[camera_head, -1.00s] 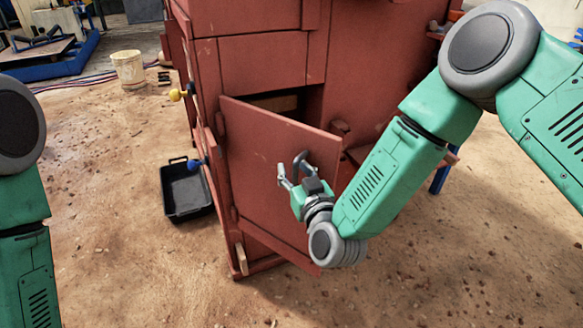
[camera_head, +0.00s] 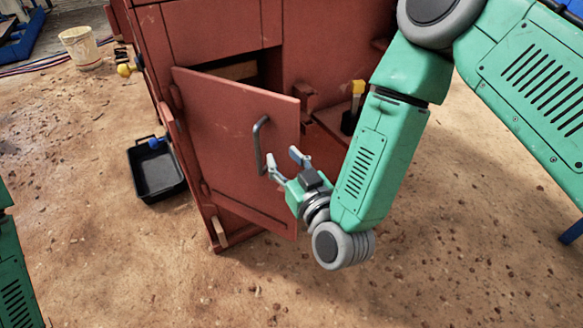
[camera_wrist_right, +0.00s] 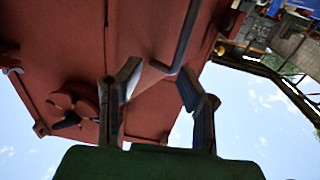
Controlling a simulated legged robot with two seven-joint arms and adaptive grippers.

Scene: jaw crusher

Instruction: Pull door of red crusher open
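The red crusher (camera_head: 220,30) stands at the upper middle of the head view. Its red door (camera_head: 222,140) is hinged on the left and stands ajar, with a dark gap above and behind it. The grey bar handle (camera_head: 258,145) is on the door's right side. My right gripper (camera_head: 283,156) is open and empty, just right of and below the handle, apart from it. In the right wrist view, the spread fingers (camera_wrist_right: 155,85) show with the handle (camera_wrist_right: 185,35) beyond them. My left gripper is out of view; only part of my left arm shows.
A black tray (camera_head: 158,185) lies on the dirt floor left of the crusher. A white bucket (camera_head: 80,48) stands farther back at left. A yellow-topped part (camera_head: 356,95) sits behind the door. The floor in front and to the right is clear.

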